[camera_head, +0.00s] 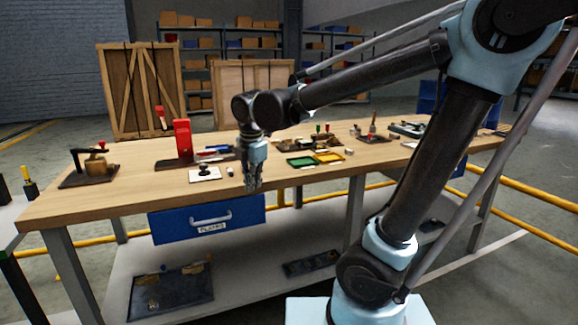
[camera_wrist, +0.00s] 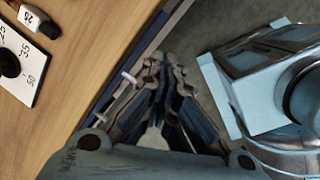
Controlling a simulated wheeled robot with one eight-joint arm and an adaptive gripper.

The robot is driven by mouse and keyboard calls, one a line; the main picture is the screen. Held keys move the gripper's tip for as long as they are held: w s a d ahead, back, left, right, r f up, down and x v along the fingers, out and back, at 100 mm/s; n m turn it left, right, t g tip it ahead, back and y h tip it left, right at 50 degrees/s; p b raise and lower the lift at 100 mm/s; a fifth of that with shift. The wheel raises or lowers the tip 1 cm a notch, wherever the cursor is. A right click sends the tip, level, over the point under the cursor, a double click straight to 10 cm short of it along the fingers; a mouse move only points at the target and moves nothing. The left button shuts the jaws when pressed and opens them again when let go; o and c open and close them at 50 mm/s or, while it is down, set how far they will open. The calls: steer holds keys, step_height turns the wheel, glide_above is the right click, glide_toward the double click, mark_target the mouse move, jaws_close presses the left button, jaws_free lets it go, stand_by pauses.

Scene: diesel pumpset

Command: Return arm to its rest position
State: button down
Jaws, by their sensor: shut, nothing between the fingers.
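My arm is raised over the front of the wooden workbench (camera_head: 125,180), bent at the elbow, and reaches left from its base at the lower right. My gripper (camera_head: 252,186) points down at the bench's front edge, just right of the blue drawer's handle. Its fingers are shut and empty; they also show in the wrist view (camera_wrist: 160,62), with the bench edge on their left. My light-blue base shows to their right. A white card with a black knob (camera_head: 205,173) lies on the bench left of my gripper.
A blue drawer (camera_head: 180,224) hangs shut under the bench. A red press-like tool (camera_head: 182,138), a clamp fixture (camera_head: 90,165), and green and yellow trays (camera_head: 302,162) stand on top. A lower shelf (camera_head: 240,290) holds a dark tray. Wooden crates (camera_head: 140,90) and shelving stand behind.

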steer(key=s+d+f+m, duration=0.1)
steer(key=d+f+m, duration=0.1)
steer(key=d+m, duration=0.65)
steer(key=s+d+f+m, duration=0.1)
steer(key=d+f+m, duration=0.3)
steer(key=d, duration=0.7)
steer(key=s+d+f+m, duration=0.7)
steer(key=d+m, duration=0.3)
steer(key=m, duration=0.4)
steer(key=shift+s+d+m, duration=0.3)
steer(key=shift+s+m, duration=0.05)
steer(key=shift+s, duration=0.45)
steer(key=shift+w+f, duration=0.15)
steer(key=shift+w, duration=0.3)
